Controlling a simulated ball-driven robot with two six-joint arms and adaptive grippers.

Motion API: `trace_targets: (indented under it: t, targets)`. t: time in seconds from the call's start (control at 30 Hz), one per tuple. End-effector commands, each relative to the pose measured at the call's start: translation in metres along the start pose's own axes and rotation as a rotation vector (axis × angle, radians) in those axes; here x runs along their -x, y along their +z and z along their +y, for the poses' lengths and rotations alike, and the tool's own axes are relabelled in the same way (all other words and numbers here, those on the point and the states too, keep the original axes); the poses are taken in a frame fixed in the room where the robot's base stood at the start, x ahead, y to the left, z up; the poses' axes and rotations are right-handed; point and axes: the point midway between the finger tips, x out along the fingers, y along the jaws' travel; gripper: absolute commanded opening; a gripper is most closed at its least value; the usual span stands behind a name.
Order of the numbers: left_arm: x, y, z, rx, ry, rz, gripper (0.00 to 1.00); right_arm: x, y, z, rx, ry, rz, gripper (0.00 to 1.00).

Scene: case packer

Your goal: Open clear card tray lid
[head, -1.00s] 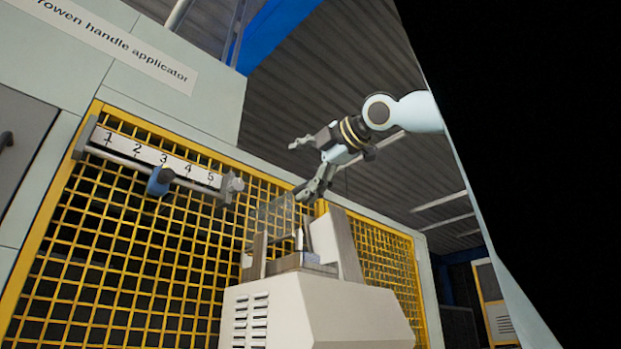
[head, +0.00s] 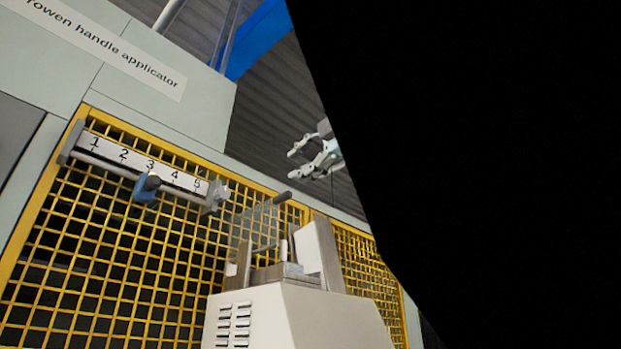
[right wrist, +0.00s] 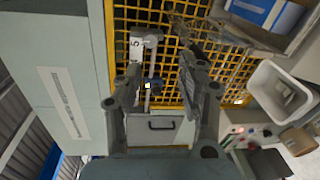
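The clear lid (head: 257,224) is a see-through panel with a dark bar along its upper edge. In the head view it stands tilted up at the left side of the card tray (head: 285,272), on top of the pale machine housing. My right gripper (head: 291,163) is above and right of the lid's bar, apart from it, with its fingers spread and nothing between them. In the right wrist view the fingers (right wrist: 160,64) are also wide apart. My left gripper is not in view.
Behind is a yellow mesh guard (head: 100,250) with a numbered scale (head: 150,163) and a blue clamp (head: 146,188). The right wrist view shows a white bin (right wrist: 280,90) and a blue-and-white stack (right wrist: 265,12) at right. Black hides the head view's right half.

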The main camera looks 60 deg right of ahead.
Motion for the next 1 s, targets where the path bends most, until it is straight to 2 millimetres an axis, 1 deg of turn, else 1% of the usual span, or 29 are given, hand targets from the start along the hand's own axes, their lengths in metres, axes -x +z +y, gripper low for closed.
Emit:
trace_targets:
  t: [0.17,0.43,1.0]
  targets:
    - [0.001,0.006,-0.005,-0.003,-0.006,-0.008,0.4,0.013,-0.002,-0.004,0.0,-0.005,0.004,0.4]
    - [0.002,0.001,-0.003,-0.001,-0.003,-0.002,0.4,0.033,-0.003,-0.008,0.0,-0.008,0.005,0.4]
    - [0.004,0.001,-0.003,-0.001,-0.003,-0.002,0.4,0.074,-0.004,-0.014,0.001,-0.01,0.006,0.4]
